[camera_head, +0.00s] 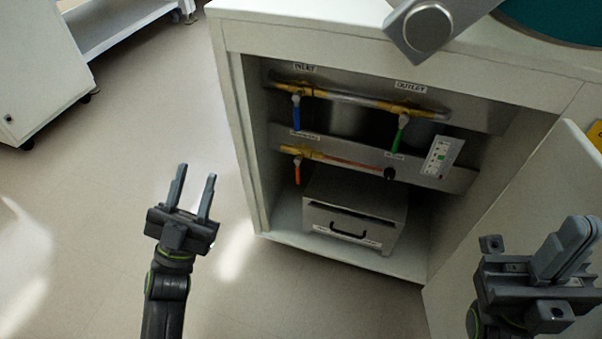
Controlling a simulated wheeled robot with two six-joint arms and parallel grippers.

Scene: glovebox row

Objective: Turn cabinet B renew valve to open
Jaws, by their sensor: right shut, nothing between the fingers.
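An open cabinet (232,130) shows pipework inside. The upper pipe (350,99) carries a blue lever (296,115) under a label INLET and a green lever (399,134) under a label OUTLET. All three levers hang down. The lower labels are too blurred to read, so I cannot tell which is the renew valve. My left gripper (196,172) is open and empty, left of the cabinet. My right gripper (578,232) is shut and empty, near the door.
The cabinet door (510,200) stands open at right, close to my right gripper. A grey box with a handle (352,215) sits on the cabinet floor. A white panel with indicators (441,157) is beside the pipes. Open floor (90,220) lies at left.

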